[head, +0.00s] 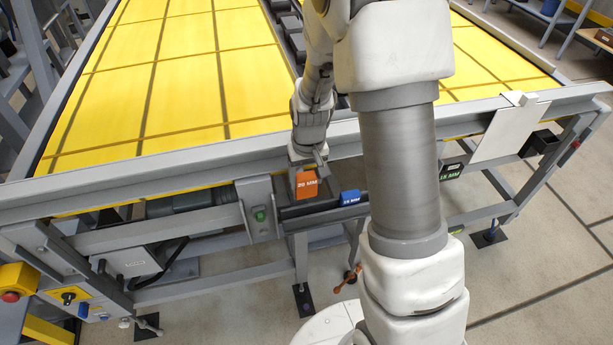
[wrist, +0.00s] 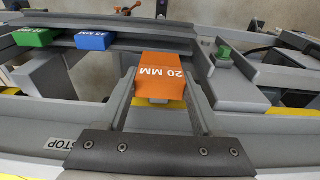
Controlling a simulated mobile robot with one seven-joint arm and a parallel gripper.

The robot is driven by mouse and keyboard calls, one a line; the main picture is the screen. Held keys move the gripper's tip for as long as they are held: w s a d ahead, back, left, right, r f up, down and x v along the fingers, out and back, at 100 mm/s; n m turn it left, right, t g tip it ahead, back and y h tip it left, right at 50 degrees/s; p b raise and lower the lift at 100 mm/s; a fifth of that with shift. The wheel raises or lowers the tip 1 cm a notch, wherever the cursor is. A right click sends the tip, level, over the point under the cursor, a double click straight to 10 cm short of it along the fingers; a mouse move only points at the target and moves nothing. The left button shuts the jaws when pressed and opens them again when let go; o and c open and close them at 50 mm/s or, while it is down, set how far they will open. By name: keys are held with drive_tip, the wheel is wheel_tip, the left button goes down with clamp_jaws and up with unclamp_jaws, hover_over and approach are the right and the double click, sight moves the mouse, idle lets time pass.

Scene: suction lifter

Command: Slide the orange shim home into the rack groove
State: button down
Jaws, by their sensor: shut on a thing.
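The orange shim (head: 306,185), marked 20 MM, is gripped between the two fingers of my gripper (head: 308,164). In the wrist view the orange shim (wrist: 160,75) sits between the grey fingers, its label upside down. My gripper is shut on it. In the head view the shim is at the left end of the dark grey rack (head: 318,207), at the front of the yellow-topped table. In the wrist view the rack (wrist: 130,44) runs behind and left of the shim. I cannot tell whether the shim touches the rack, and its groove is not clearly visible.
A blue shim (head: 350,197) sits on the rack right of the orange one, with a green shim (head: 450,171) farther right, past my arm. A grey post with a green button (head: 260,215) stands close left of the orange shim. The table's grey rail (head: 230,150) runs behind.

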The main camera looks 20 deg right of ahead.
sight(306, 196)
drive_tip(key=shift+f, duration=0.1)
wheel_tip(306, 196, down, 6)
drive_tip(key=b, duration=0.5)
idle(0.6)
drive_tip(key=shift+f, duration=0.95)
drive_tip(key=shift+f, duration=1.45)
unclamp_jaws()
drive_tip(key=shift+f, duration=0.1)
